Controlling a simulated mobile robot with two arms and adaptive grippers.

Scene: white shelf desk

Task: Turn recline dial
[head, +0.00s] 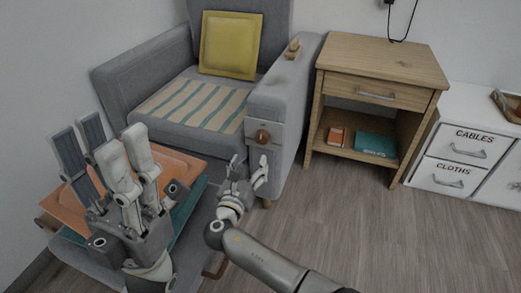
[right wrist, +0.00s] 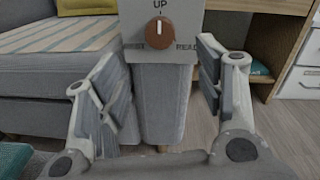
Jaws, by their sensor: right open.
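The recline dial (head: 263,137) is a round brown knob on a grey plate (head: 278,131) at the front of the armchair's right armrest. In the right wrist view the dial (right wrist: 159,32) has a white mark pointing up, under the word UP. READ is at its right; the left label is partly hidden. My right gripper (head: 250,170) is open and empty, just below and in front of the dial. In the right wrist view its fingers (right wrist: 158,78) stand wide apart, with the dial above the gap, untouched. My left gripper (head: 104,150) is open, fingers up, at the left.
The grey armchair (head: 120,88) holds a yellow cushion (head: 231,45) and a striped cloth (head: 190,104). An orange tray (head: 182,165) lies behind my left gripper. A wooden side table (head: 385,55) and white drawers (head: 458,106) stand at the right. The floor in front is clear.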

